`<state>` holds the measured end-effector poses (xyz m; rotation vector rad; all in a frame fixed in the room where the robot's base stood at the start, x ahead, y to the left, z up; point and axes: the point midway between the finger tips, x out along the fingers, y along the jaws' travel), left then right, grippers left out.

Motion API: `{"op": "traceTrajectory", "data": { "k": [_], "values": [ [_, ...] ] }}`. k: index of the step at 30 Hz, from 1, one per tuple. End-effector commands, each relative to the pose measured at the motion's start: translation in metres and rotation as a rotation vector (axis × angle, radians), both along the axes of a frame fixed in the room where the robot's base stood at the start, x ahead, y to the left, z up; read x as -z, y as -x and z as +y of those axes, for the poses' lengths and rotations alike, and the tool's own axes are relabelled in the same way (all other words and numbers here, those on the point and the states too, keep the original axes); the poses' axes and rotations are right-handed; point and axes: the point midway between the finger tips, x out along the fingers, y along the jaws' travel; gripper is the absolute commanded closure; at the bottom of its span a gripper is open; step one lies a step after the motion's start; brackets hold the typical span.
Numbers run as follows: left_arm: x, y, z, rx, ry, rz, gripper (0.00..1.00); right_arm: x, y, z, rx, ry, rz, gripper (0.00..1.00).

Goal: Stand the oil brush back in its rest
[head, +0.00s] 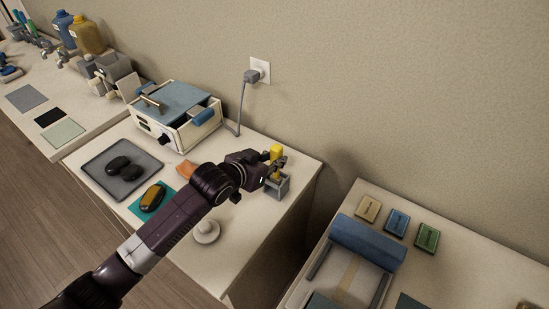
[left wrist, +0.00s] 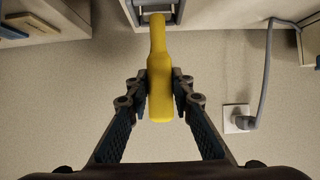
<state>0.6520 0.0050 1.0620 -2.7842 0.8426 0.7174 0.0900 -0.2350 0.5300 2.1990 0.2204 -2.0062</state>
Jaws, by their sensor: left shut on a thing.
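The oil brush has a yellow handle (head: 277,151), seen upright at the back right of the middle table. My left gripper (head: 275,168) is shut on it, and in the left wrist view the handle (left wrist: 160,85) sits between both finger pads. The rest looks like a small grey open box (head: 278,188) just below the gripper near the table's right edge. In the left wrist view part of the grey rest (left wrist: 129,12) shows around the handle's far end. The brush's lower end is hidden, so I cannot tell whether it touches the rest's floor. My right gripper is not in view.
A wax warmer with a blue lid (head: 178,99) stands behind, left of my arm. A grey tray (head: 98,178) with dark stones, a teal mat (head: 136,207) and a pale round knobbed thing (head: 206,232) are nearby. A gap separates this table from the right one.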

Motion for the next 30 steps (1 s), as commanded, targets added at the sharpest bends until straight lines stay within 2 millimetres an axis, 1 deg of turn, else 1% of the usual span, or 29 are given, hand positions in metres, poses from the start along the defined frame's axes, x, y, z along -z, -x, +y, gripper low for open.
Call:
{"op": "traceTrajectory", "data": {
  "k": [24, 30],
  "values": [
    [0.018, 0.0, 0.0, 0.0, 0.001, 0.0, 1.0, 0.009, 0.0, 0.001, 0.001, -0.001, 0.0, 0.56],
    [0.019, 0.0, 0.0, 0.0, 0.0, 0.0, 1.0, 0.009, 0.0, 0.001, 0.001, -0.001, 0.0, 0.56]
  ]
}}
